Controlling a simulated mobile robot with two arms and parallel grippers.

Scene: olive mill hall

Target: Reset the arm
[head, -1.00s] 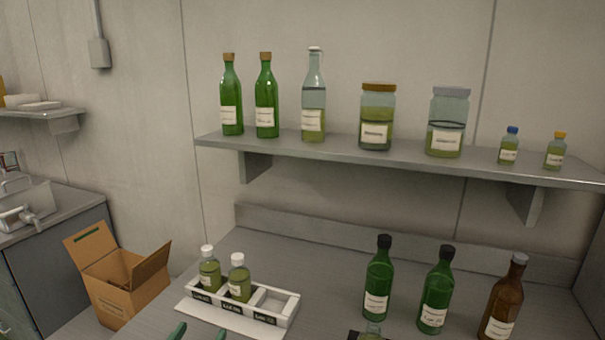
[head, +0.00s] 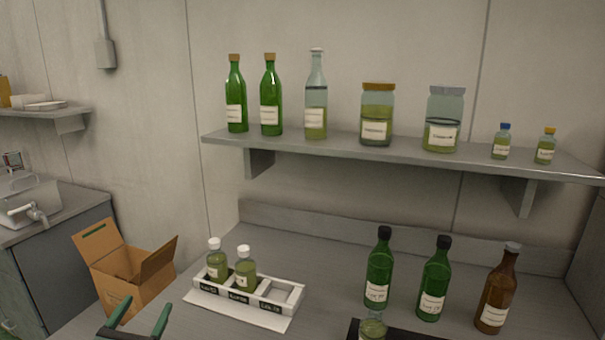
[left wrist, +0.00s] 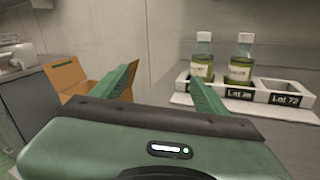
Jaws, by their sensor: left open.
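My left gripper (head: 140,318) shows at the bottom left of the head view, its green fingers apart with nothing between them. In the left wrist view its two green fingers (left wrist: 160,88) are also spread and empty. It is in front of and to the left of a white rack (head: 262,304) that holds two white-capped sample bottles (head: 217,260) (head: 245,269). The rack's right slot is empty. The rack also shows in the left wrist view (left wrist: 262,97). My right gripper is not in view.
An open cardboard box (head: 128,270) stands at the left, beyond the gripper. Two green bottles (head: 379,270) (head: 435,280) and a brown bottle (head: 497,290) stand on the counter at right. A small jar (head: 372,328) is at a dark tray (head: 405,336). A shelf (head: 400,156) holds several bottles and jars.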

